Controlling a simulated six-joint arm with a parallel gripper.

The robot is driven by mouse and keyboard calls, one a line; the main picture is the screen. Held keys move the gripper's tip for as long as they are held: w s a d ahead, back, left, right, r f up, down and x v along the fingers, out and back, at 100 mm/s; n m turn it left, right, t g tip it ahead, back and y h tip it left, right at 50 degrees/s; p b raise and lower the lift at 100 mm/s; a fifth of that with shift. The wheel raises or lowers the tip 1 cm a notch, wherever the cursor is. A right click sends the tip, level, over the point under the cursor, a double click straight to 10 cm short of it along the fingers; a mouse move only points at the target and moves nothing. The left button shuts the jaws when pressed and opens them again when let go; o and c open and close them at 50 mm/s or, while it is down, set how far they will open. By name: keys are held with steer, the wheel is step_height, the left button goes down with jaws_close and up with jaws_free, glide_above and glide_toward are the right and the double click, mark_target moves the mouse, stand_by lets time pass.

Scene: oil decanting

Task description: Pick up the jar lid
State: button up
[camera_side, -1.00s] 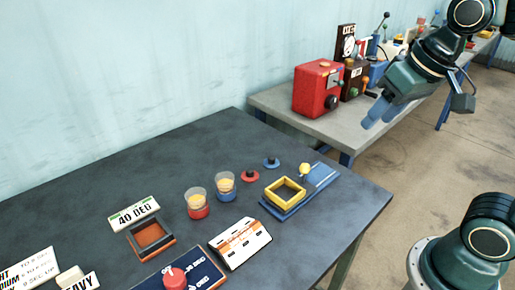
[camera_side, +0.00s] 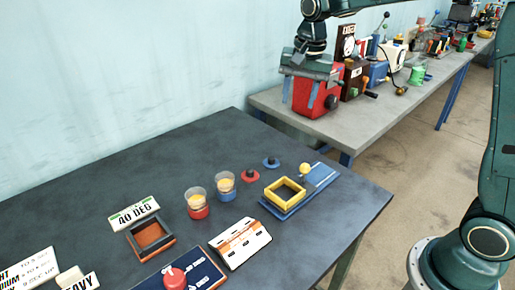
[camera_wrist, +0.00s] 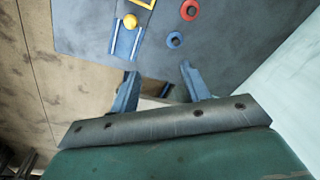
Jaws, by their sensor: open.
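Two small jar lids with dark knobs lie flat on the dark table: a red lid (camera_side: 250,176) and a blue lid (camera_side: 271,162). In the wrist view the blue lid (camera_wrist: 174,40) appears just beyond my fingertips, with the red lid (camera_wrist: 189,10) farther up. My gripper (camera_side: 300,92) is open and empty, fingers pointing down, high above the table's far end. In the wrist view its fingertips (camera_wrist: 160,70) are spread apart, touching neither lid. A red-based jar (camera_side: 197,205) and a blue-based jar (camera_side: 225,190) stand left of the lids, holding yellowish contents.
A yellow square frame (camera_side: 284,191) and a yellow ball (camera_side: 305,169) sit on a blue board right of the lids. A white panel (camera_side: 240,243), an orange tray (camera_side: 151,237) and signs are nearer. A bench (camera_side: 395,115) with machines stands behind, including a red box (camera_side: 316,97).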

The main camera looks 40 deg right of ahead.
steer(key=w+d+f+m+g, duration=0.1)
steer(key=w+f+m, duration=0.3)
steer(key=w+f, duration=0.5)
steer(key=shift+d+f+g, duration=0.3)
steer(key=shift+f, duration=0.15)
glide_above(272, 157)
step_height(272, 157, down, 8)
steer(key=shift+s+d+f, duration=0.1)
steer(key=shift+s+f, duration=0.05)
steer(key=shift+f, duration=0.2)
steer(key=shift+f, duration=0.1)
steer(key=shift+w+f, duration=0.2)
steer(key=shift+f, duration=2.3)
steer(key=shift+c, duration=0.5)
